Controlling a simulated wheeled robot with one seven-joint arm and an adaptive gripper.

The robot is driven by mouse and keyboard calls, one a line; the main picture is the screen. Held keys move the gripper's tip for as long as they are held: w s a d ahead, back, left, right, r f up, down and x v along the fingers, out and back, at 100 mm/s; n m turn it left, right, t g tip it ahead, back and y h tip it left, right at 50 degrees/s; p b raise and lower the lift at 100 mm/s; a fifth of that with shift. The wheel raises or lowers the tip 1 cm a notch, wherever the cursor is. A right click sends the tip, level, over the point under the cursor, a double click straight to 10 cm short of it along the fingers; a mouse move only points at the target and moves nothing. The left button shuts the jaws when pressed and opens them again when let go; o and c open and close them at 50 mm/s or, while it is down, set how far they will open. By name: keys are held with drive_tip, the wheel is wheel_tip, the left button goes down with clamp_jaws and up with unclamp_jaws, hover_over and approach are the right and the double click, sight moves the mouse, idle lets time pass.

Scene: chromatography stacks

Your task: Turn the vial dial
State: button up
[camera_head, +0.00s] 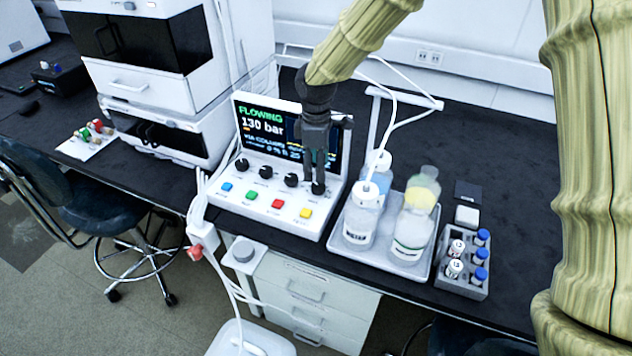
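A white control panel (262,206) stands on the black bench with a lit screen (262,127) reading "FLOWING" and "130 bar". A row of black dials runs below the screen: one at the left (242,165), one beside it (266,172), a third (291,180), and the rightmost dial (318,188). The labels under them are too small to read. My gripper (316,178) points down at the rightmost dial, its fingertips at or just above the dial's top. The fingers look close together, but whether they grip the dial I cannot tell. My gripper hides the screen's right part.
Coloured buttons (264,200) sit in front of the dials. To the right, a white tray (378,257) holds bottles with tubing, and a grey rack (449,281) holds vials. White instrument stacks (150,72) stand at the left. The bench's back right is clear.

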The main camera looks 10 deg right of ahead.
sight(316, 185)
drive_tip(key=shift+f, duration=3.15)
drive_tip(key=c, duration=1)
